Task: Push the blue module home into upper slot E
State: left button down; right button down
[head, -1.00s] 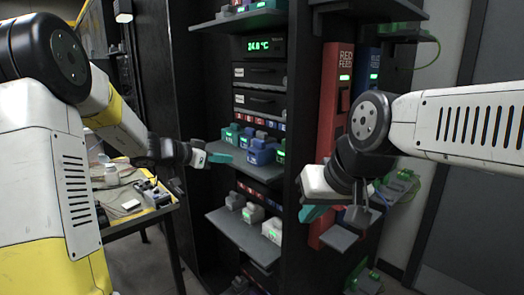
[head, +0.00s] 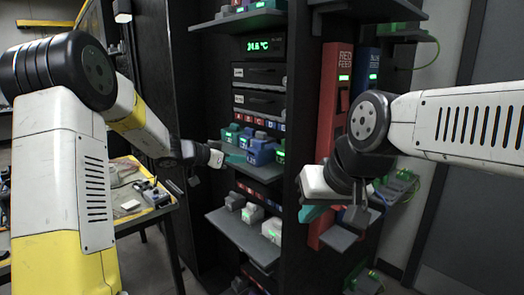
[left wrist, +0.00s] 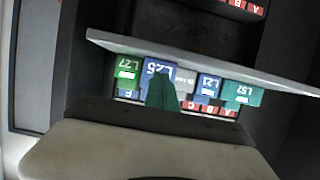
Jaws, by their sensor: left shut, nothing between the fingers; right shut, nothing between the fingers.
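The blue module (head: 261,152) stands on the upper shelf (head: 266,173) and juts out further than its neighbours. In the left wrist view, which is upside down, the blue module (left wrist: 154,70) reads L25 and sits beside the slot marked F; its lower part is hidden by my fingers. My left gripper (head: 234,160) is shut and empty, its teal fingertips (left wrist: 162,90) in front of the blue module's face. I cannot tell whether they touch it. My right gripper (head: 312,213) is shut and empty, out in front of the rack's right post.
Green module L27 (left wrist: 126,76) stands close beside the blue one; a grey module (left wrist: 184,80) is on its other side. Blue L21 (left wrist: 208,90) and teal L52 (left wrist: 241,94) are further along. A lower shelf (head: 240,228) holds grey modules. A work table (head: 143,218) is at left.

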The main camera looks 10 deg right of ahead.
aim_at(260, 151)
pick_arm(q)
jog(key=shift+w+d, duration=1)
jog(key=shift+d, duration=0.35)
jog(key=shift+w+d, duration=0.95)
jog(key=shift+d, duration=0.4)
jog(key=shift+w+d, duration=1)
jog(key=shift+d, duration=0.35)
jog(key=shift+s+a, duration=0.8)
jog(key=shift+a, duration=0.3)
jog(key=shift+s+a, duration=0.8)
jog(key=shift+a, duration=0.3)
jog(key=shift+s+a, duration=0.8)
jog(key=shift+a, duration=0.3)
jog(key=shift+s+r, duration=0.2)
jog(key=shift+s, duration=0.1)
jog(key=s+a+r+n+g+y, duration=0.1)
jog(key=s+a+r+g, duration=0.15)
jog(key=s, duration=0.65)
jog(key=s+a+r+n+g+y, duration=0.1)
jog(key=s+r, duration=0.2)
jog(key=s, duration=0.6)
jog(key=s+a+f+n+y, duration=0.1)
jog(key=s+a+n+y, duration=0.2)
jog(key=s+a, duration=0.3)
jog(key=s+a+f+n+t+y, duration=0.1)
jog(key=s+a+n+y, duration=0.3)
jog(key=s, duration=0.9)
jog(key=a+f+n, duration=0.1)
jog(key=a, duration=0.2)
jog(key=shift+t, duration=0.25)
